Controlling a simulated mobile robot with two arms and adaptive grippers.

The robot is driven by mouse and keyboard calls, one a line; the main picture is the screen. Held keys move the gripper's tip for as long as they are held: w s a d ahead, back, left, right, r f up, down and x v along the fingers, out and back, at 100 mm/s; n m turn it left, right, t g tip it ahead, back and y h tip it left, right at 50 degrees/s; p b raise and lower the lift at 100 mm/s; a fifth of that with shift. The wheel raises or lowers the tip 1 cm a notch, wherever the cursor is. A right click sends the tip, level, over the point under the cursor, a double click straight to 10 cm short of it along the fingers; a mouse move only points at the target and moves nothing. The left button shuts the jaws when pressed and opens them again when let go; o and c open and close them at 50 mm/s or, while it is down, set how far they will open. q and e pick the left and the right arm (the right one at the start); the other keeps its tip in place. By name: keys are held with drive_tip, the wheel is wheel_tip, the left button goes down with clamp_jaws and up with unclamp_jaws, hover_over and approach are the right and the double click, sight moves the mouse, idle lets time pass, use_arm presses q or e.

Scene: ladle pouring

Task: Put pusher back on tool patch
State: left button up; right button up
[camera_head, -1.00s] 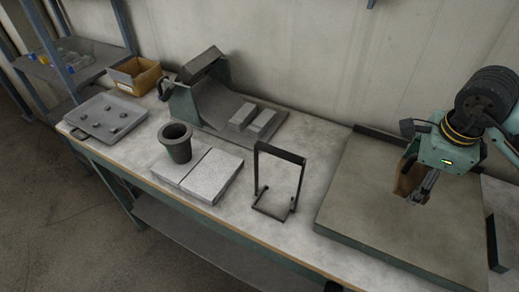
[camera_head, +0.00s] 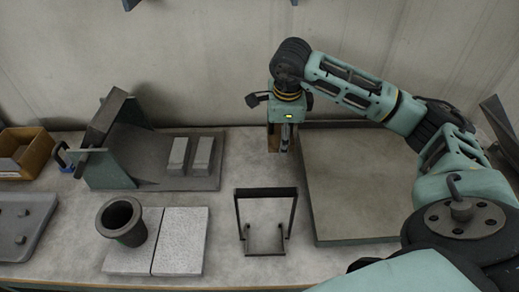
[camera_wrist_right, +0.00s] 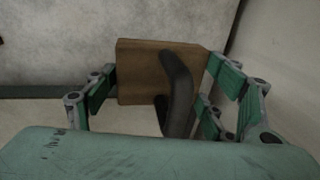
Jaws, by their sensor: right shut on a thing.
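The pusher is a brown wooden block with a dark curved handle. It shows in the right wrist view (camera_wrist_right: 140,75) and partly behind my gripper in the head view (camera_head: 272,140). My right gripper (camera_head: 286,140) points down and is shut on the pusher, by its handle as far as I can tell. It is at the back left corner of the large grey-beige board (camera_head: 355,185), near bare tabletop. I cannot tell whether the pusher touches the surface. No marked tool patch can be made out. My left gripper is not in view.
A black wire stand (camera_head: 265,222) is in front. To the left are a dark cup (camera_head: 121,220) on pale slabs (camera_head: 180,240), a sloped metal fixture (camera_head: 108,160) with two light blocks, a grey tray (camera_head: 25,225) and a cardboard box (camera_head: 35,150). The wall is close behind.

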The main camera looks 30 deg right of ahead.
sight(263, 155)
drive_tip(key=w+a, duration=0.1)
drive_tip(key=w+a+f, duration=0.1)
drive_tip(key=w+a+f+p, duration=0.1)
drive_tip(key=shift+a+f, duration=0.25)
drive_tip(key=shift+a, duration=0.15)
drive_tip(key=shift+w+a+f, duration=0.1)
drive_tip(key=shift+w+f, duration=0.05)
drive_tip(key=shift+f, duration=0.4)
wheel_tip(263, 155, down, 2)
drive_tip(key=shift+f+p, duration=0.2)
drive_tip(key=shift+p, duration=0.35)
drive_tip(key=shift+f, duration=0.5)
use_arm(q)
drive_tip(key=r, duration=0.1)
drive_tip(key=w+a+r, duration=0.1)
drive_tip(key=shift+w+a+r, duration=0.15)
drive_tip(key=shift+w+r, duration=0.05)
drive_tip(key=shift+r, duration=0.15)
